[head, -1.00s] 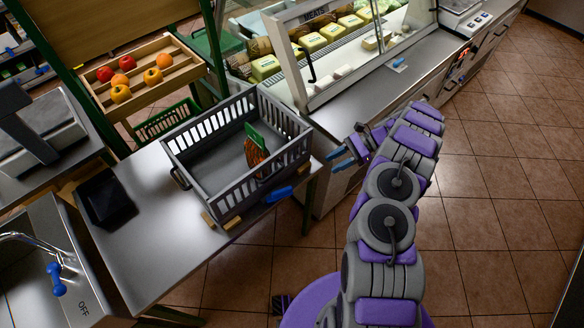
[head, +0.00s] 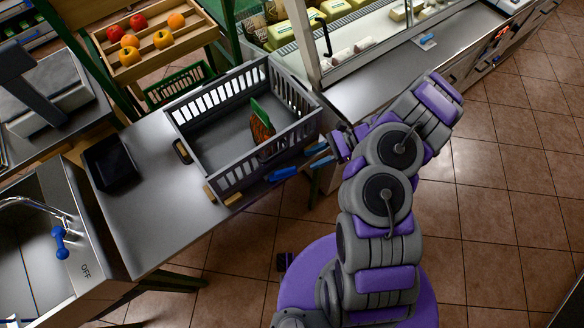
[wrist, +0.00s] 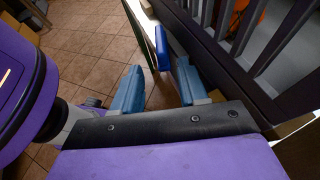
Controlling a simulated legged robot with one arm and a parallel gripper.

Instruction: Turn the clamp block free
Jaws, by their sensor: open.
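A blue block (head: 282,174), perhaps the clamp block, sits on the near right side of the grey slatted crate (head: 203,160), by the counter's edge. It also shows in the wrist view (wrist: 162,48), beside the crate wall. My gripper (head: 319,155) is just right of the crate and the blue block, with a small gap. In the wrist view its two blue fingers (wrist: 158,82) are apart with nothing between them. The block lies ahead, close to the right fingertip; contact cannot be told. How the block is fixed is hidden.
The crate stands on a metal counter (head: 165,235) and holds a green and orange-brown item (head: 261,124). Small wooden blocks (head: 232,197) are at its near edge. A black tray (head: 110,163) lies left. A glass display case (head: 350,50) stands behind. Tiled floor is free at right.

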